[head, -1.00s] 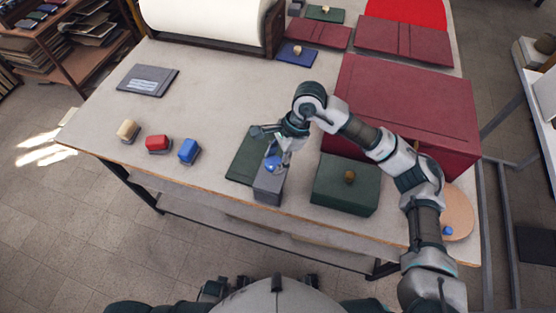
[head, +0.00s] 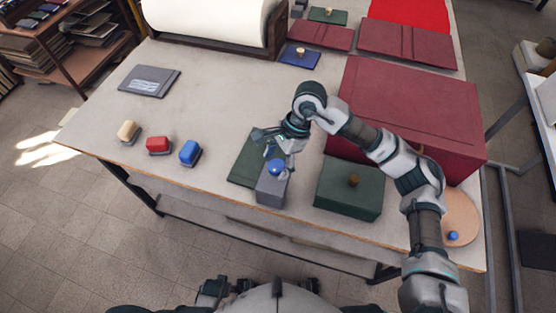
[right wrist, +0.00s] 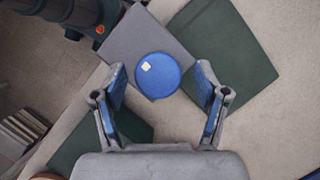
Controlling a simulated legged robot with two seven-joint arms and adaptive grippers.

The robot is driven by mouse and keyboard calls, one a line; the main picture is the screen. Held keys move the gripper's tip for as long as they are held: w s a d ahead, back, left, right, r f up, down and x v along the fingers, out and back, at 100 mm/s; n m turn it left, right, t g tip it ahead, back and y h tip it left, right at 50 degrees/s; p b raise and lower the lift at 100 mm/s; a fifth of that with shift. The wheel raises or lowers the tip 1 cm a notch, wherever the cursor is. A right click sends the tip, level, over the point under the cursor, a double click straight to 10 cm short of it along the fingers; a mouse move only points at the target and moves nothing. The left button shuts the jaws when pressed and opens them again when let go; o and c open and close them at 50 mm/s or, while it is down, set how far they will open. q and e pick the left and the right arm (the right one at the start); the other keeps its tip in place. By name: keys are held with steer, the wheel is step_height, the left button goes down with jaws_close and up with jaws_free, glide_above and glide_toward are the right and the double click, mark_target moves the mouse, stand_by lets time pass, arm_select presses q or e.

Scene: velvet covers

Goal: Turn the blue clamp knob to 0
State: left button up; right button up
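The blue clamp knob (head: 276,167) sits on top of a grey block (head: 272,189) near the table's front edge. In the right wrist view the knob (right wrist: 158,76) is a round blue disc with a small white mark toward its upper left. My right gripper (head: 270,147) is just behind and above the knob. In the right wrist view its blue-padded fingers (right wrist: 160,86) are spread wide, one on each side of the knob and apart from it. I cannot read any scale or number around the knob. My left gripper is not in view.
A dark green board (head: 246,160) lies beside the block. A green box (head: 349,188) with a brown knob stands to its right, before a large maroon box (head: 408,110). Cream, red and blue small blocks (head: 159,145) stand left. The table middle is clear.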

steer(key=shift+r, duration=0.1)
steer(key=v, duration=1.1)
steer(key=shift+r, duration=0.4)
steer(key=shift+w+d, duration=0.1)
